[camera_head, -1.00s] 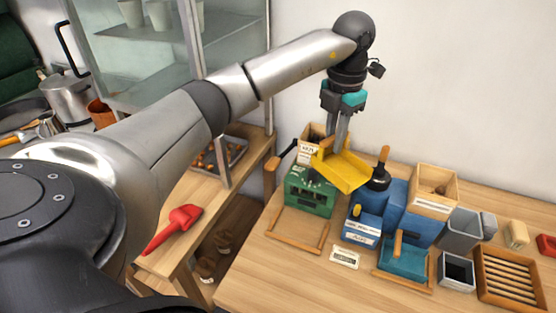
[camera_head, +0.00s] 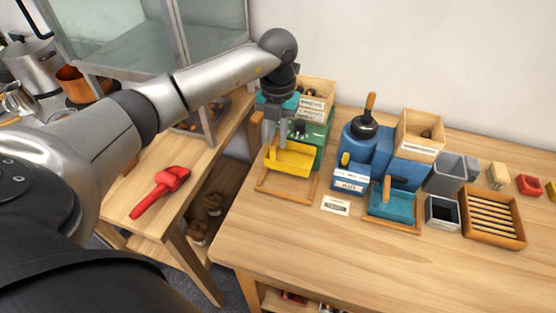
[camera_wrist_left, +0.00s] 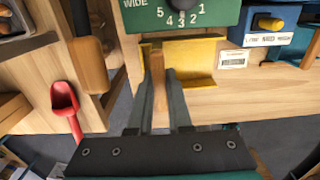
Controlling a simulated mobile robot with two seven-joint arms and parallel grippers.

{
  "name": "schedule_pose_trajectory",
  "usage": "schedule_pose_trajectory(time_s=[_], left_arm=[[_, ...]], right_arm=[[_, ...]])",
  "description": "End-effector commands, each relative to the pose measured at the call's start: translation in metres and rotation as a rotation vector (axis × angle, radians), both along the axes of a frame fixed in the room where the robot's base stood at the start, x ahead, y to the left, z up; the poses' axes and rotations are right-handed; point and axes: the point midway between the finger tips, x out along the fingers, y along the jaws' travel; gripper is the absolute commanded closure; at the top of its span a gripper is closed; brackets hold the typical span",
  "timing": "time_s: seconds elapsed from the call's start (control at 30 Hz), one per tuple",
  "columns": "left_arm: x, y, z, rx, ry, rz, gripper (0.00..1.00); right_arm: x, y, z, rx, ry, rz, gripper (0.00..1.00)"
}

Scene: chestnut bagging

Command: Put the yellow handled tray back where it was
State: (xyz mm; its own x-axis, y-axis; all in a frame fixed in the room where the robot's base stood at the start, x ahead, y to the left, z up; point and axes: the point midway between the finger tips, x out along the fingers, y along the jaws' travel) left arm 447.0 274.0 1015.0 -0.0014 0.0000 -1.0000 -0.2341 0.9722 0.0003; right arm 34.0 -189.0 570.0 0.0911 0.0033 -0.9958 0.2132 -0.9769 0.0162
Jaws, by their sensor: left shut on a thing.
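The yellow tray (camera_head: 293,160) is over the wooden frame (camera_head: 290,201) in front of the green machine (camera_head: 311,137). I cannot tell whether it rests on the frame. My left gripper (camera_head: 279,147) points down at the tray's left part and is shut on its wooden handle. In the left wrist view, the fingers (camera_wrist_left: 160,110) stand on both sides of the handle (camera_wrist_left: 158,85). The yellow tray (camera_wrist_left: 203,62) there lies just below the green dial panel (camera_wrist_left: 185,14). My right gripper is not in view.
The blue machine (camera_head: 368,150) stands to the right, with a teal tray (camera_head: 393,206) in front. A white label card (camera_head: 336,205) lies between them. A slatted wooden rack (camera_head: 493,214) is further right. A red scoop (camera_head: 161,189) lies on the left bench. The front tabletop is clear.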

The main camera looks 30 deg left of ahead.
Motion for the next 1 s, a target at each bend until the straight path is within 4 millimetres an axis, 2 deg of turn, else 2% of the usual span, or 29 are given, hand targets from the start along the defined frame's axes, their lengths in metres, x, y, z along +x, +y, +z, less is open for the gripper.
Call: schedule_pose_trajectory(time_s=[0.03, 0.1, 0.37, 0.6, 1.0], left_arm=[[-0.001, 0.0, -0.012, -0.001, 0.004, 0.002, 1.0], [0.0, 0.0, -0.023, 0.0, 0.002, 0.0, 1.0], [0.0, 0.0, -0.043, -0.001, 0.0, 0.001, 1.0], [0.0, 0.0, -0.077, -0.001, 0.001, 0.001, 1.0], [0.001, 0.0, -0.083, 0.0, -0.001, 0.0, 1.0]], right_arm=[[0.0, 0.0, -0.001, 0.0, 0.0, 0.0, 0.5], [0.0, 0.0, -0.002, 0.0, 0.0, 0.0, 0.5], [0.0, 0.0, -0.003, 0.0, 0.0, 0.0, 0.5], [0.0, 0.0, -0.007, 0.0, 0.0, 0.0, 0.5], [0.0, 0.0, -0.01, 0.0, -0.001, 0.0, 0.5]])
